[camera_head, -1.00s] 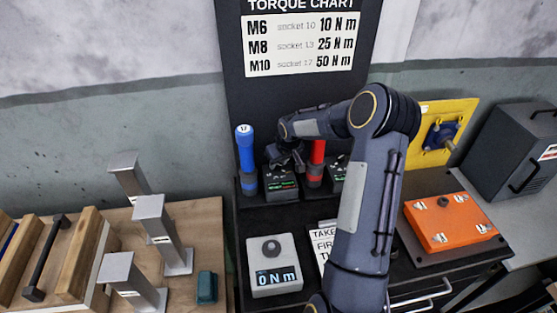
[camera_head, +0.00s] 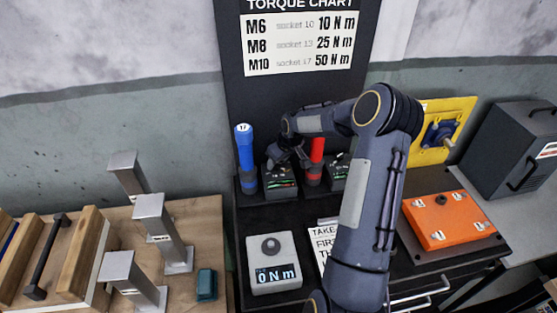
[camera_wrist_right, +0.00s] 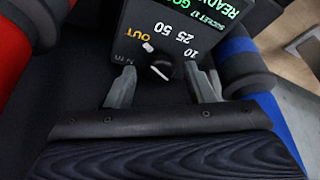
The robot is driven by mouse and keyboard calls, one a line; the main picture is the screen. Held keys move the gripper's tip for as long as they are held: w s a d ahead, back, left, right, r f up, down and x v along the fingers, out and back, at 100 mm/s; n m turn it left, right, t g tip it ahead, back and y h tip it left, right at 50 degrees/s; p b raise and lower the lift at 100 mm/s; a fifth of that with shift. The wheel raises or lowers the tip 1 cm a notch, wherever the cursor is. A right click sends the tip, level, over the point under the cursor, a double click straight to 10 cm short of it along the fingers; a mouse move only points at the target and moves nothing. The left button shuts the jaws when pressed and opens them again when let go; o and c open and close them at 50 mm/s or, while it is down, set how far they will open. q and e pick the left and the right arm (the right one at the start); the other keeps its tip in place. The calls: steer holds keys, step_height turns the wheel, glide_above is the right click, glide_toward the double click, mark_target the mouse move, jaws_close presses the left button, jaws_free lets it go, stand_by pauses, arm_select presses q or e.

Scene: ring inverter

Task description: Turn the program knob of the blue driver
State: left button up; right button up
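The blue driver (camera_head: 244,150), marked 17 on top, stands upright in the rack; part of it also shows at the right of the wrist view (camera_wrist_right: 240,62). Beside it is a black control box (camera_head: 280,182), whose panel reads SOCKET 17 READY in the wrist view. Its small black program knob (camera_wrist_right: 161,69) sits by the printed 10, 25, 50 and OUT, with a white mark towards OUT. My right gripper (camera_wrist_right: 163,84) is open, its fingers apart on either side of the knob without visible contact. In the head view my right gripper (camera_head: 284,160) partly hides the box. My left gripper is out of view.
A red driver (camera_head: 316,160) stands close right of the box, with a second control box (camera_head: 338,174) beyond. A torque tester (camera_head: 273,262) reading 0 N m lies in front. An orange block (camera_head: 447,220) is at right, metal posts (camera_head: 160,232) at left.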

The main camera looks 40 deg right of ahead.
steer(key=shift+s+r, duration=0.2)
steer(key=shift+r, duration=0.3)
steer(key=shift+b+v, duration=0.9)
steer(key=shift+v, duration=2.45)
steer(key=s+a+r+m+y, duration=0.1)
steer(key=s+a+r, duration=0.4)
steer(key=s+a, duration=0.4)
steer(key=s+a+r, duration=0.5)
steer(key=s+a, duration=0.3)
steer(key=a, duration=0.1)
steer(key=s+a+f+y, duration=0.1)
steer(key=s+a, duration=0.1)
steer(key=s, duration=0.1)
steer(key=s+a+y, duration=0.1)
steer(key=s+a, duration=0.1)
steer(key=s, duration=0.2)
steer(key=s+a+f+m+t, duration=0.1)
steer(key=s+a, duration=0.2)
steer(key=shift+s+f+y, duration=0.3)
steer(key=shift+s+y, duration=0.05)
steer(key=shift+y, duration=0.05)
